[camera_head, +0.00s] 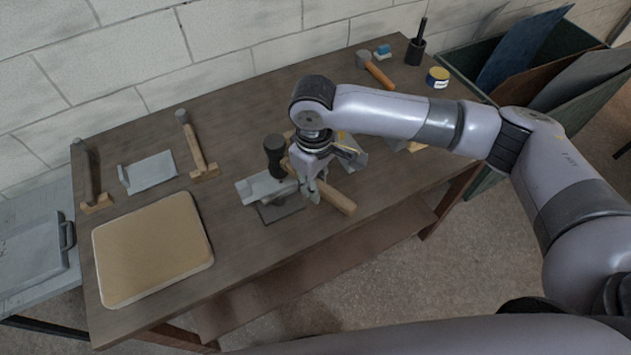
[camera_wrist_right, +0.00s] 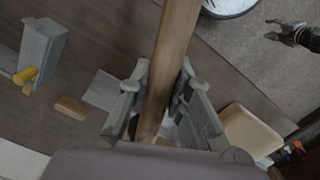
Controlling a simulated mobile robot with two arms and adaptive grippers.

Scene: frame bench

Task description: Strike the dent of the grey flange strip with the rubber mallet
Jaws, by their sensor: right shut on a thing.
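In the head view, my right gripper (camera_head: 315,192) is shut on the wooden handle of the rubber mallet (camera_head: 274,152). The mallet's black head is upright, left of the gripper. The handle's free end sticks out to the lower right. The grey flange strip (camera_head: 252,190) lies under the head on a dark block (camera_head: 280,211). I cannot tell whether head and strip touch; the dent is not discernible. In the right wrist view the handle (camera_wrist_right: 174,45) runs between both fingers (camera_wrist_right: 160,95). My left gripper (camera_wrist_right: 281,30) shows there at the upper right, apparently open and empty.
A crate of sheets (camera_head: 530,50) is beyond.

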